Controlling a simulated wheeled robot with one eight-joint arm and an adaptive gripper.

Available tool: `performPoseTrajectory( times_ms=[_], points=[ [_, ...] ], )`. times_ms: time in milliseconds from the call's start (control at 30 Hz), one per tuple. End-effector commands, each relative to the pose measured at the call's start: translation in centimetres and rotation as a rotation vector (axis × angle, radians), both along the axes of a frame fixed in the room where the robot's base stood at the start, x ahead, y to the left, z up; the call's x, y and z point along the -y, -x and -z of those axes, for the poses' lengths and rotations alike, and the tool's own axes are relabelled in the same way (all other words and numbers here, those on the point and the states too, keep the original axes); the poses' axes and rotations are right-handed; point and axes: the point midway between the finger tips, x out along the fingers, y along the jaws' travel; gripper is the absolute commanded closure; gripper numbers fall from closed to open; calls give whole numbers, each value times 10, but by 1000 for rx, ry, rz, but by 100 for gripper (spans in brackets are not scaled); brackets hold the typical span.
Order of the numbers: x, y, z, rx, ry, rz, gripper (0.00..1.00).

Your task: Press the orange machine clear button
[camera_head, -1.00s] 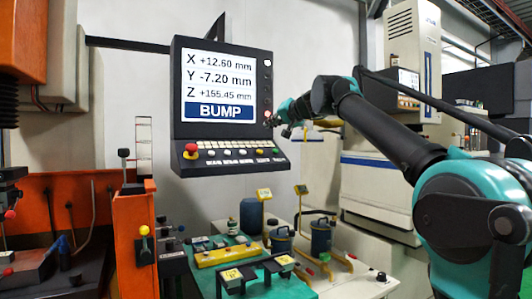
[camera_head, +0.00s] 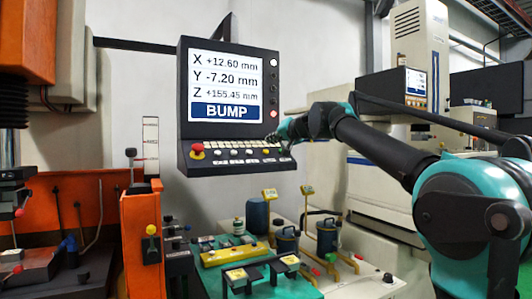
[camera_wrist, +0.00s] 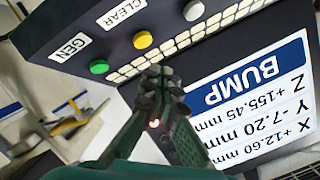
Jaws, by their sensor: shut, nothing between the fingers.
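The orange clear button (camera_wrist: 143,40) is on the lower panel of the control pendant, labelled CLEAR in the wrist view, which shows the panel upside down. A green button labelled GEN (camera_wrist: 98,66) is beside it on the left, and a white button (camera_wrist: 194,10) on the right. My gripper (camera_wrist: 160,78) is shut and empty. Its fingertips appear over the row of small keys close to the clear button, apart from it in the picture. In the head view my gripper (camera_head: 274,140) is at the pendant's lower right, partly hiding the right end of the panel.
The pendant screen (camera_head: 226,88) reads BUMP with X, Y and Z values. A red emergency stop (camera_head: 197,149) is at the panel's left end. Below are a green worktop (camera_head: 262,292), canisters (camera_head: 286,240) and an orange machine (camera_head: 140,225). The air before the panel looks free.

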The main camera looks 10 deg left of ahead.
Motion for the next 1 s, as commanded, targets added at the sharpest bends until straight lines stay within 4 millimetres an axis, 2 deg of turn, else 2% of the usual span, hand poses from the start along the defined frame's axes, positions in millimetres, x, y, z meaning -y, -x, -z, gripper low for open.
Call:
performPoseTrajectory(
  times_ms=[300, 1000],
  points=[
    [-6, -8, 16, 0, 0, 0, 100],
    [-6, -9, 17, 0, 0, 0, 100]
  ],
)
